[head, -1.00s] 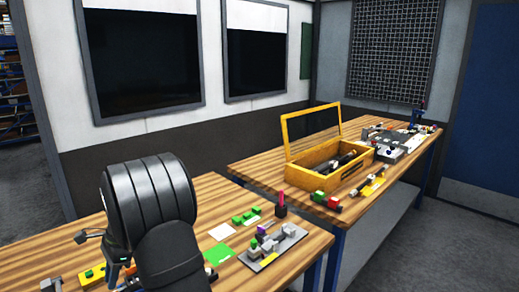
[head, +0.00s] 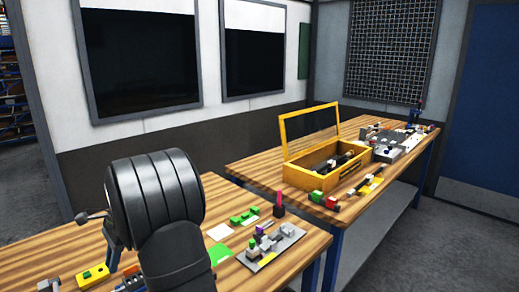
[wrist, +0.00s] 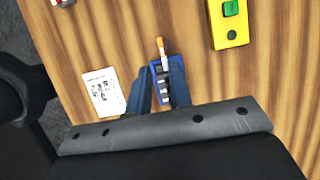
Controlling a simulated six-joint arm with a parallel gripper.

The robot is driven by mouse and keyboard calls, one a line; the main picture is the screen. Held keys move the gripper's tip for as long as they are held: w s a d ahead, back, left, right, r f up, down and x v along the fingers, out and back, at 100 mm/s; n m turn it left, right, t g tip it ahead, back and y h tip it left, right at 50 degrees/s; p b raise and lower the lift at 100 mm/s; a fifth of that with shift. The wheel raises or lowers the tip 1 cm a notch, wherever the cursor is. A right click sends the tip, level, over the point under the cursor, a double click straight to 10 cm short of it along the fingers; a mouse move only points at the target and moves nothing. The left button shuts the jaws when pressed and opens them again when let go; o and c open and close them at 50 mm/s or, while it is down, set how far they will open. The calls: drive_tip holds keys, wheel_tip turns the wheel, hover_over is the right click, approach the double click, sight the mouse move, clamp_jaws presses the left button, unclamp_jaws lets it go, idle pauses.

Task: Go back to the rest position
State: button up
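In the wrist view my gripper (wrist: 159,65) points down at the wooden bench. Its two fingers stand apart, and I see nothing held between them. A small blue holder (wrist: 158,66) with grey pieces and an orange-and-white stick lies below, in line with the gap and partly hidden by the fingers. In the head view my own arm covers the front of the near bench (head: 50,245), and the fingertips are hidden. The rest position itself is not marked in either view.
A yellow block with a green part (wrist: 229,28) and a white printed card (wrist: 103,92) lie near the gripper. A grey tray of parts (head: 270,250) stands right of my arm. An open yellow box (head: 325,170) sits on the far bench.

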drive_tip(key=x, duration=1)
drive_tip(key=shift+s+f, duration=0.15)
drive_tip(key=shift+f, duration=0.15)
drive_tip(key=shift+r+n, duration=0.15)
drive_tip(key=shift+n, duration=0.35)
drive_tip(key=n+g+h, duration=0.1)
drive_tip(key=n+h, duration=0.1)
drive_tip(key=n, duration=0.2)
drive_tip(key=shift+n, duration=0.3)
drive_tip(key=shift+d, duration=0.1)
drive_tip(key=shift+o, duration=1.3)
drive_tip(key=shift+r, duration=0.15)
drive_tip(key=w+d+r+m, duration=0.1)
drive_tip(key=w+r, duration=0.1)
drive_tip(key=r, duration=0.3)
drive_tip(key=w+d+r+m+y, duration=0.1)
drive_tip(key=w+d+r+m, duration=0.1)
drive_tip(key=r, duration=0.3)
drive_tip(key=w+d+r+m, duration=0.1)
drive_tip(key=w+r, duration=0.1)
drive_tip(key=r, duration=0.3)
drive_tip(key=shift+d+r+t+y, duration=0.2)
drive_tip(key=shift+d+t+y, duration=0.1)
drive_tip(key=shift+t, duration=0.1)
drive_tip(key=x, duration=1.7)
drive_tip(key=shift+s, duration=0.1)
drive_tip(key=shift+c, duration=0.3)
